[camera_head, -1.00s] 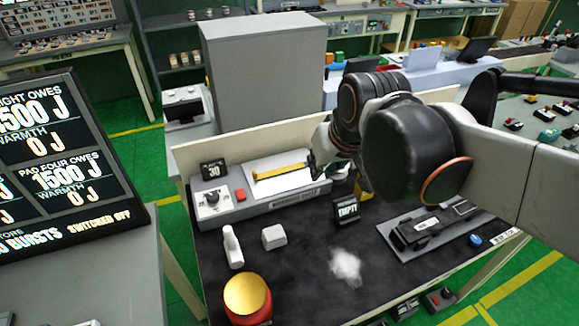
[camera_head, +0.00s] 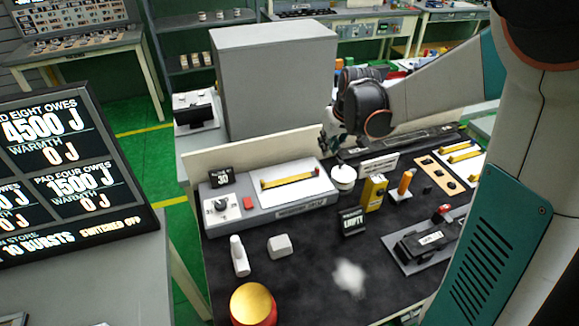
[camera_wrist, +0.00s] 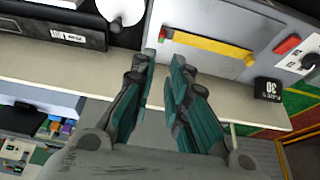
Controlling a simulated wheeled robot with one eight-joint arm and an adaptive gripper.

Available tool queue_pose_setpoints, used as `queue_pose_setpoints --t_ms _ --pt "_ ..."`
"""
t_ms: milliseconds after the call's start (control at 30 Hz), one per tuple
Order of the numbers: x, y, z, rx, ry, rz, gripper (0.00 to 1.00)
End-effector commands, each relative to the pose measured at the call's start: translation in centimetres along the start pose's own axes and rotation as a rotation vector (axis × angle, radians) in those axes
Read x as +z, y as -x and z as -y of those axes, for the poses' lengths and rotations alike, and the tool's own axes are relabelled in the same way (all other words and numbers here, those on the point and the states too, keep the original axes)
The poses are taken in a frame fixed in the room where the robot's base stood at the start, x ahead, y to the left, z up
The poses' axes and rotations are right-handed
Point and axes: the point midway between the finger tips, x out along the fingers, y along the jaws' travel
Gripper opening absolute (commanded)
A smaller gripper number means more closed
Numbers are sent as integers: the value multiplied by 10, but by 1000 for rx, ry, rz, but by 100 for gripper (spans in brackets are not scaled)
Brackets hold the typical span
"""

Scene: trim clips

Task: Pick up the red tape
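I cannot make out a thing that is plainly red tape. A round red piece with a gold top (camera_head: 252,303) stands at the front left of the dark bench in the head view; I cannot tell if it is a tape roll. My gripper (camera_head: 328,141) is above the back edge of the bench, far from that piece. In the wrist view my gripper (camera_wrist: 163,58) has its two teal fingers apart with nothing between them. The red piece is not in the wrist view.
A grey device with a yellow bar (camera_head: 288,181) and red button (camera_head: 248,203) stands at the back left. A white pot (camera_head: 343,178), yellow block (camera_head: 373,193), white bottle (camera_head: 239,256), white block (camera_head: 279,246) and black device (camera_head: 421,242) stand on the bench (camera_head: 310,292).

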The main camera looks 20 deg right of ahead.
Motion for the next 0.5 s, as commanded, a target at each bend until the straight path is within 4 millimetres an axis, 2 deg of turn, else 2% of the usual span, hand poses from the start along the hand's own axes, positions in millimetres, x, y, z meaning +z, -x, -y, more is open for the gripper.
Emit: queue_pose_setpoints --t_ms 300,500 --pt "0 -57 0 0 1 0 15" --pt "0 -80 0 0 0 0 15"
